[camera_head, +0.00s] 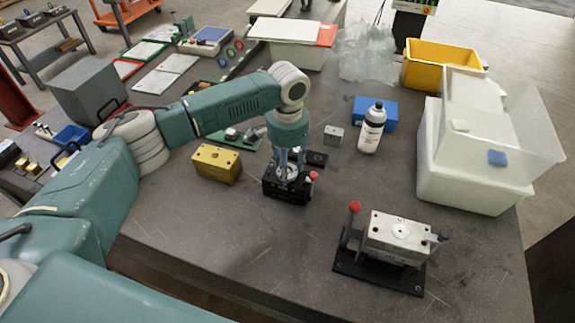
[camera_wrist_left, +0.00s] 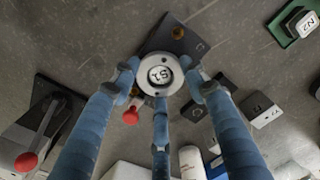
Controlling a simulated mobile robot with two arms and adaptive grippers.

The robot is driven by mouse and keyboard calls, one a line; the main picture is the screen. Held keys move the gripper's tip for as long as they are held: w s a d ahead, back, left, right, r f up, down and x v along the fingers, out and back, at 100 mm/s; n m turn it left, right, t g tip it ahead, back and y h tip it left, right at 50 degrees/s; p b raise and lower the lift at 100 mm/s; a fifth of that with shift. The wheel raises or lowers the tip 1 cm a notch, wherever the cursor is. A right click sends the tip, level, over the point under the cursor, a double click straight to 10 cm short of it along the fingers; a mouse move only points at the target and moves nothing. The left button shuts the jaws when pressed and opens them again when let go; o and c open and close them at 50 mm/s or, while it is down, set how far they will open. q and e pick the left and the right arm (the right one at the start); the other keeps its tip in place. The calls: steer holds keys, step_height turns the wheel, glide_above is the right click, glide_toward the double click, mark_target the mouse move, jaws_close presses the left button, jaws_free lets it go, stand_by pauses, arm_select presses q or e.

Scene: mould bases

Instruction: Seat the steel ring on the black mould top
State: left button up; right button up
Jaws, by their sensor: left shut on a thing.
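The fingers partly hide the ring and the mould top. I cannot tell whether the ring touches the mould or is just above it. My right gripper is not in view.
A brass-coloured block (camera_head: 216,164) stands left of the black mould. A small steel block (camera_head: 333,135), a white bottle (camera_head: 371,130) and a blue box (camera_head: 376,112) stand behind right. A silver-topped fixture (camera_head: 398,235) is at front right. The table's front middle is clear.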

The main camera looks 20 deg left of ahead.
arm_select(q)
steer(key=shift+f, duration=0.2)
steer(key=o, duration=1.4)
steer(key=shift+r, duration=0.1)
step_height(320, 180, up, 12)
steer(key=shift+f, duration=0.1)
